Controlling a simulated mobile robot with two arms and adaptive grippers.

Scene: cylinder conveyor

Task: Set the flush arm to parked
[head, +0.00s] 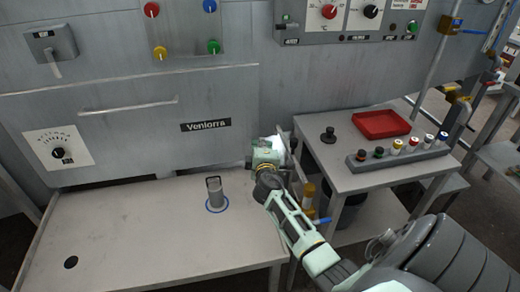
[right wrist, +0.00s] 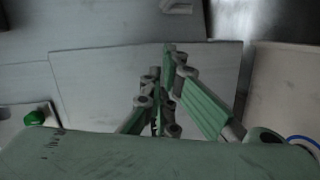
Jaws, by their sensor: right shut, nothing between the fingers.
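No readable label marks the flush arm, so I cannot tell for sure which part it is. A lever on a grey plate (head: 52,45) is on the machine wall at the upper left of the head view, its pale handle (head: 56,70) pointing down. A valve pipe with a blue handle (head: 472,31) stands at the far right. My right gripper (head: 267,150) is shut and empty, in front of the machine wall near the right end of the left table. Its folded fingers (right wrist: 167,95) also show in the right wrist view. My left gripper is not in view.
A grey cylinder with a handle (head: 215,193) stands in a blue ring on the left table (head: 125,215). The right table (head: 345,180) holds a red tray (head: 381,124), a black knob-like piece (head: 328,134) and a rack (head: 400,158) of coloured-topped cylinders. A dial (head: 58,152) is at left.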

